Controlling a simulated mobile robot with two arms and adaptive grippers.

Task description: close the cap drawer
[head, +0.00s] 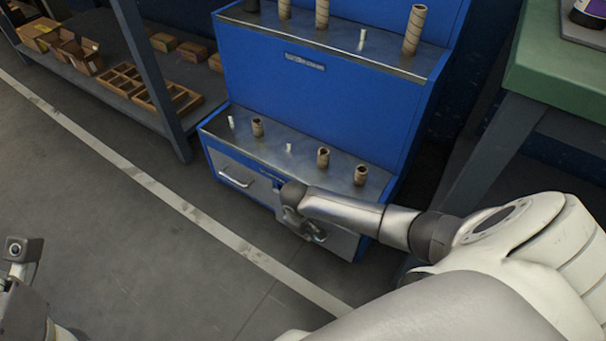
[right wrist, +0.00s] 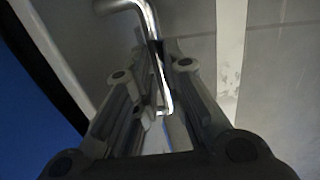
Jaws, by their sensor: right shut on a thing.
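The blue stepped cabinet (head: 330,115) has two grey drawers in its base. The left drawer (head: 240,178) has a bare bar handle. The right drawer (head: 345,241) is partly hidden behind my right gripper and forearm, and I cannot tell how far it stands out. My right gripper (head: 302,228) is at the right drawer's front. In the right wrist view its two fingers (right wrist: 158,105) are closed around a shiny bent handle (right wrist: 152,35). Only part of my left arm shows at the lower left; its fingers are out of view.
Cardboard tubes (head: 361,175) and small white pegs stand on the cabinet's steps. A shelf with brown boxes (head: 150,90) is at the left and a green-topped table (head: 560,70) at the right. The floor (head: 130,230) before the cabinet is clear, with a white line.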

